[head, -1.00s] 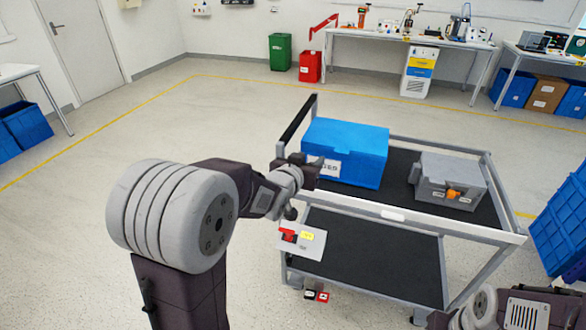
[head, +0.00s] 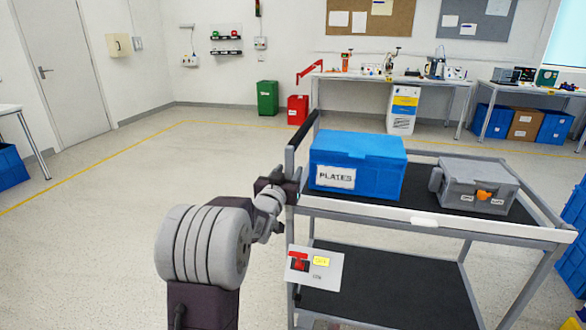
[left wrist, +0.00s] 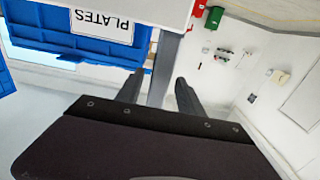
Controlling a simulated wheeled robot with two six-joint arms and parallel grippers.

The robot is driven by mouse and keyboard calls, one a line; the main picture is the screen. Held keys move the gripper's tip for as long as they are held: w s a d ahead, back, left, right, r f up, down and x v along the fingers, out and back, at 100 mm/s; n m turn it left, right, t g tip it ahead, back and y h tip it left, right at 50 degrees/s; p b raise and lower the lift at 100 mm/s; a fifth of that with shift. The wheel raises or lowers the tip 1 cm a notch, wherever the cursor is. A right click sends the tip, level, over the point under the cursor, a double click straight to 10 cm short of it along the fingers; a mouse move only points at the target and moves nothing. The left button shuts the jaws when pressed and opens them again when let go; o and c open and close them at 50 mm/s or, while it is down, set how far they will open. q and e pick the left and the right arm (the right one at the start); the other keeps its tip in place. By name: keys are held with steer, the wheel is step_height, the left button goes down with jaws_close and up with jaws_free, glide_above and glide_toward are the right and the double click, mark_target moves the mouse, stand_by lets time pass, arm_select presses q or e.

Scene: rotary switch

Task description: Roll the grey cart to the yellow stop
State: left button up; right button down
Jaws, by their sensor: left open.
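The grey cart (head: 440,232) has two black shelves and a black handle bar (head: 302,131) at its left end. My left gripper (head: 284,181) is at the cart's near left corner post, just below the handle. In the left wrist view the open fingers (left wrist: 158,92) lie on either side of a grey post (left wrist: 163,68); I cannot tell whether they touch it. A white plate (head: 328,276) with a red switch and yellow label hangs at that corner. My right gripper is not in view. I cannot make out a yellow stop.
A blue box (head: 380,160) marked PLATES and a grey case (head: 472,187) with an orange latch ride on the top shelf. A yellow line (head: 110,165) crosses open floor left and behind. Green bin (head: 267,98), red bin (head: 298,110) and workbenches (head: 390,80) stand at the back.

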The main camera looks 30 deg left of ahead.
arm_select(q)
steer(key=x, duration=0.5)
steer(key=shift+w, duration=0.1)
jaws_close()
steer(key=shift+f, duration=0.1)
stand_by(1.1)
